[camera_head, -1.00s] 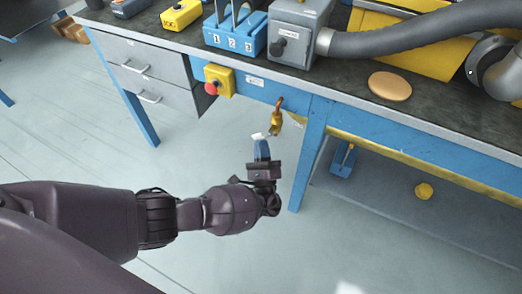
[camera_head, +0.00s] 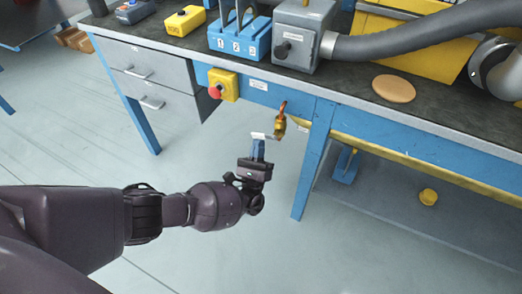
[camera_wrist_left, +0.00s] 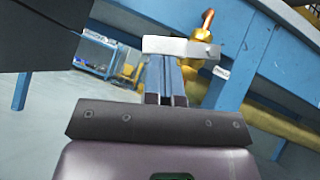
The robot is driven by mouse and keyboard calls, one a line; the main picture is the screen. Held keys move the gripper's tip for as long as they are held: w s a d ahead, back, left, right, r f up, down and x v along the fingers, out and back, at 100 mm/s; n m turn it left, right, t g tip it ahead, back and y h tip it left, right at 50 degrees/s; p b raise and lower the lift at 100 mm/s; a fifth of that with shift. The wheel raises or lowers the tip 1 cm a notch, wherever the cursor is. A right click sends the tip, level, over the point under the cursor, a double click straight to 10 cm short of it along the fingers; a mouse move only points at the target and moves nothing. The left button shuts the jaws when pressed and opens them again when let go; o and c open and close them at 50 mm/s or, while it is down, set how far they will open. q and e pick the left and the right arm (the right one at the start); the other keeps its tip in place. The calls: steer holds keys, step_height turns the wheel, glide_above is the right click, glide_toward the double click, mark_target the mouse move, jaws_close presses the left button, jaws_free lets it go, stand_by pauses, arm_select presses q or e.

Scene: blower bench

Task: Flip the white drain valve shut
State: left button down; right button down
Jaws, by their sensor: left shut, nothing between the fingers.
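The drain valve has a brass body (camera_head: 280,124) with a copper-coloured spout end, mounted at the bench's front apron near the leg. Its flat white lever (camera_head: 261,136) points left from the body, roughly level in the head view. In the left wrist view the lever (camera_wrist_left: 180,47) lies across the fingertips, with the brass body (camera_wrist_left: 198,52) behind its right end. My left gripper (camera_head: 259,149) is shut and empty, its tips right at the lever's underside in the picture; I cannot tell if they touch. It also shows in the left wrist view (camera_wrist_left: 173,75). My right gripper is out of view.
The blue bench leg (camera_head: 314,165) stands just right of the valve. A yellow box with a red button (camera_head: 222,85) is on the apron to the left. Drawers (camera_head: 150,80) are further left. The floor below the gripper is clear.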

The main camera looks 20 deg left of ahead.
arm_select(q)
steer(key=shift+w+a+r+m+t+h, duration=0.15)
steer(key=shift+a+r+m+h, duration=0.1)
steer(key=shift+m+h, duration=0.95)
steer(key=shift+s+a+r+m+t+h, duration=0.1)
steer(key=shift+r+m+t+h, duration=0.15)
steer(key=shift+m+h, duration=0.95)
steer(key=shift+w+a+r+m+t+h, duration=0.1)
steer(key=shift+a+r+m+h, duration=0.15)
steer(key=shift+m+h, duration=0.95)
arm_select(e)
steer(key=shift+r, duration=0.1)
arm_select(q)
steer(key=shift+m, duration=0.3)
steer(key=w+f+b+v, duration=0.2)
steer(key=b+v, duration=0.2)
steer(key=v, duration=0.9)
steer(key=shift+d, duration=0.2)
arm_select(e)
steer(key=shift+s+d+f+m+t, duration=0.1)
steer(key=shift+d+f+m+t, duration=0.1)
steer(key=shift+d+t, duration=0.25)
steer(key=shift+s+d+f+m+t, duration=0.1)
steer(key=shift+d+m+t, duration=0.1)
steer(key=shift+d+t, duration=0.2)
arm_select(q)
steer(key=shift+s, duration=0.1)
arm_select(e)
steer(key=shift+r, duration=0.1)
